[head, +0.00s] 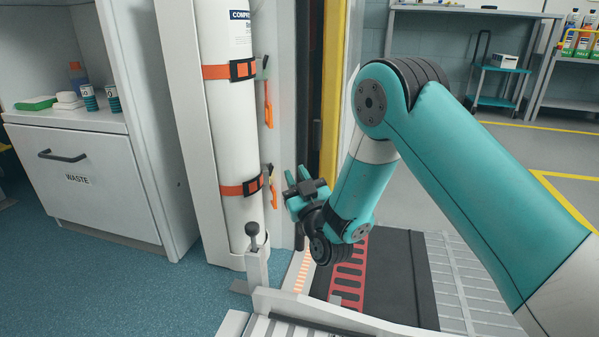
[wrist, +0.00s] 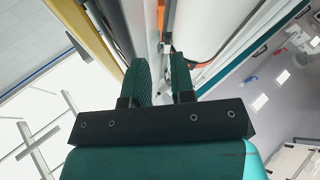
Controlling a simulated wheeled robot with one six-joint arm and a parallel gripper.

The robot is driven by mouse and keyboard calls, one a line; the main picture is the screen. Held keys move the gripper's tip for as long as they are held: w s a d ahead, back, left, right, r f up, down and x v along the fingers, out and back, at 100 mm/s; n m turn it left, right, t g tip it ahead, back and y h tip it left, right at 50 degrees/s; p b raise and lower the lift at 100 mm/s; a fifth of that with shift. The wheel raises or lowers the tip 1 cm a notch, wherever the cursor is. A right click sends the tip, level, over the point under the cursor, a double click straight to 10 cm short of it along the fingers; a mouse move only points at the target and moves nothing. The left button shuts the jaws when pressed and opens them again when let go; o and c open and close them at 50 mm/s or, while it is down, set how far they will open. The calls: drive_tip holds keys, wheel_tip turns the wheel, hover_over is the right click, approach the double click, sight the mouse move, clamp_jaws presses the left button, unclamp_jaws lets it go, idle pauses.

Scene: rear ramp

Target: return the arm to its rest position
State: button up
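My teal arm comes in from the right in the head view, bends at a raised elbow and reaches down to the left. My gripper (head: 297,176) hangs in the air just right of the lower part of a white cylinder (head: 231,130), in front of the yellow-edged doorway. In the wrist view the two dark green fingers of my gripper (wrist: 161,68) stand apart with a gap, and I see nothing held between them.
Orange straps (head: 240,188) hold the cylinder. A ramp (head: 385,275) lies beneath the arm. A waste cabinet (head: 85,180) is at left, and a blue trolley (head: 497,85) stands at back right. Grey floor is clear beyond the ramp.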

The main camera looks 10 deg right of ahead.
drive_tip(key=s+a+r+n+g+y+p, duration=0.1)
drive_tip(key=s+a+r+g+y+p, duration=0.15)
drive_tip(key=r+g+p, duration=0.4)
drive_tip(key=s+a+r+g+y+p, duration=0.1)
drive_tip(key=s+a+r+g+p, duration=0.25)
drive_tip(key=r+p, duration=0.6)
drive_tip(key=s+d+r+n+g+h+p, duration=0.1)
drive_tip(key=s+d+r+g+p, duration=0.1)
drive_tip(key=s+r+g+p, duration=0.45)
drive_tip(key=s+d+r+g+h+p, duration=0.1)
drive_tip(key=s+d+r+g+p, duration=0.15)
drive_tip(key=s+r, duration=0.8)
drive_tip(key=s+d+r+n+g+h+p, duration=0.1)
drive_tip(key=s+r+g+p, duration=0.3)
drive_tip(key=s, duration=1)
wheel_tip(320, 180, up, 35)
drive_tip(key=t+p, duration=0.1)
drive_tip(key=p, duration=3.5)
drive_tip(key=shift+w+r, duration=0.15)
drive_tip(key=shift+w, duration=0.1)
drive_tip(key=shift+d, duration=0.1)
